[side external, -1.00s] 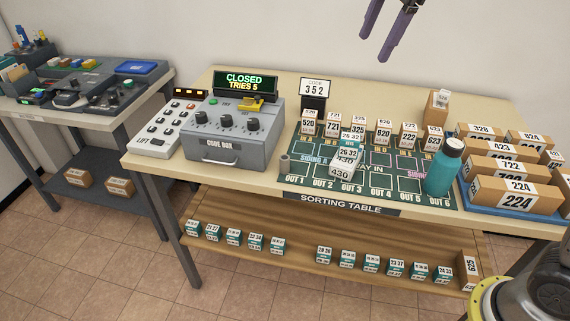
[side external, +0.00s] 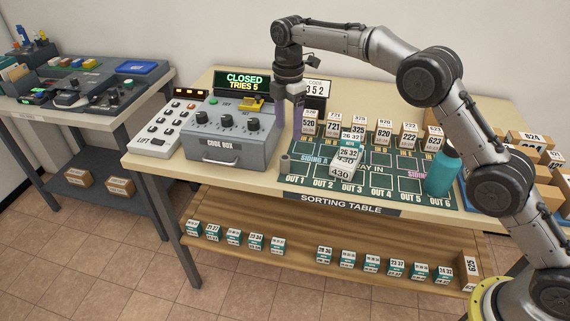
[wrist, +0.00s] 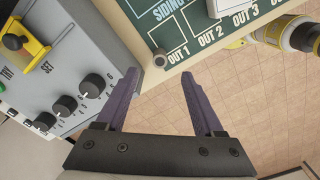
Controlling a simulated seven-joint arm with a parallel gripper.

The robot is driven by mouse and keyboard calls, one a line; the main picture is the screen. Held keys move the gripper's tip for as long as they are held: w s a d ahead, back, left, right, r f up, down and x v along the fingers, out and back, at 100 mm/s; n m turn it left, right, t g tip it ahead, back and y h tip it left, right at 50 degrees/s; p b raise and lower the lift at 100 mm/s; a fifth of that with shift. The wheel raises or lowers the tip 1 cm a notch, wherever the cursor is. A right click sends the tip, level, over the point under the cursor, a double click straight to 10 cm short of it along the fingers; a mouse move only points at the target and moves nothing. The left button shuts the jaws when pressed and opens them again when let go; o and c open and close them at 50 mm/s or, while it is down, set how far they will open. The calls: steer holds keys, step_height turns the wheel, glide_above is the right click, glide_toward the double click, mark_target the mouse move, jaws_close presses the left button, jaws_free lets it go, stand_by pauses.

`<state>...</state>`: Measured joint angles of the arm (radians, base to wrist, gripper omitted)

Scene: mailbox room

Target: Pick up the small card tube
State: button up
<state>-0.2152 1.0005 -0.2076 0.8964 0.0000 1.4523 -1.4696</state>
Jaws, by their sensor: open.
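The small card tube (side external: 284,164) is a short grey-brown cylinder. It stands upright near the front edge of the sorting table, by the OUT 1 square and to the right of the code box. In the wrist view the tube (wrist: 160,58) shows just beyond my fingertips, near the middle line between them. My gripper (side external: 289,136) has purple fingers, spread apart and empty. It hangs pointing down above and slightly behind the tube in the side view. In the wrist view my gripper (wrist: 161,75) has a wide gap between its fingers.
The grey code box (side external: 232,135) with knobs stands close to the left of my gripper. A teal bottle (side external: 442,172) stands farther right. The table's front edge is near the tube.

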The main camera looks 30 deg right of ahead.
mark_target(285, 157)
step_height(285, 157, down, 6)
steer(key=shift+f, duration=0.1)
steer(key=shift+s+a+f, duration=0.1)
steer(key=shift+a+f, duration=0.15)
steer(key=shift+f, duration=1.05)
steer(key=shift+a+f, duration=0.2)
steer(key=shift+f, duration=1.1)
jaws_close()
